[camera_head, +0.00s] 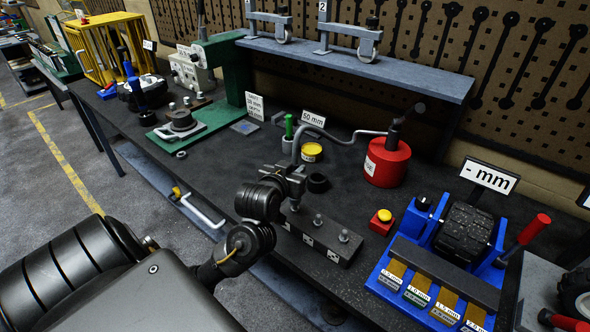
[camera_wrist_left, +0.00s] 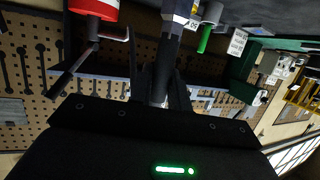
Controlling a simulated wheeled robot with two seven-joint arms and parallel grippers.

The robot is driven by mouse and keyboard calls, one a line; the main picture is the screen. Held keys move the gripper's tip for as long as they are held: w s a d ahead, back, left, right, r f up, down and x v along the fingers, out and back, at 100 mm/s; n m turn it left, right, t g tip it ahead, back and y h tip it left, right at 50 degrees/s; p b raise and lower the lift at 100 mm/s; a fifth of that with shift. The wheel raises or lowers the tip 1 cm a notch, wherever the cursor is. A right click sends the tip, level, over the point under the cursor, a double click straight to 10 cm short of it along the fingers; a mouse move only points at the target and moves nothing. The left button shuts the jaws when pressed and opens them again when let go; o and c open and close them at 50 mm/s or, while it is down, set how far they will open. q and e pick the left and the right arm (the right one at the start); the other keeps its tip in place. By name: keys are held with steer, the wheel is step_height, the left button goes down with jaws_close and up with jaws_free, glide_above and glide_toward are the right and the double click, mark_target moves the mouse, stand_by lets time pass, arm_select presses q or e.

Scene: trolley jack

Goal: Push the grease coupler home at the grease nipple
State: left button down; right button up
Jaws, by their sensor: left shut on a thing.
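My left gripper (camera_head: 292,180) is shut on the grease coupler, at the end of a grey hose (camera_head: 318,131) from the red grease pot (camera_head: 388,162). In the left wrist view a dark cylinder, likely the coupler (camera_wrist_left: 171,45), stands between the fingers (camera_wrist_left: 163,88). The gripper is over the far left end of a dark block (camera_head: 322,240). Two nipple-like studs, one in the middle (camera_head: 318,220) and one at the near end (camera_head: 344,236), show uncovered. The far end is partly hidden by the gripper, so I cannot tell whether the coupler touches a nipple. My right gripper is out of view.
A yellow-topped tin (camera_head: 312,151), a black ring (camera_head: 318,183) and a green-handled item (camera_head: 289,127) stand close behind the gripper.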

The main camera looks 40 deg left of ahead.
arm_select(q)
steer(key=shift+f+b, duration=1.1)
steer(key=shift+f, duration=0.3)
steer(key=c, duration=1.3)
jaws_free()
steer(key=shift+o, duration=0.2)
steer(key=shift+s, duration=0.1)
steer(key=p+v, duration=0.8)
steer(key=v, duration=0.2)
steer(key=shift+s+r, duration=0.2)
steer(key=shift+s, duration=0.05)
steer(key=shift+d+f, duration=0.1)
steer(key=shift+d, duration=0.05)
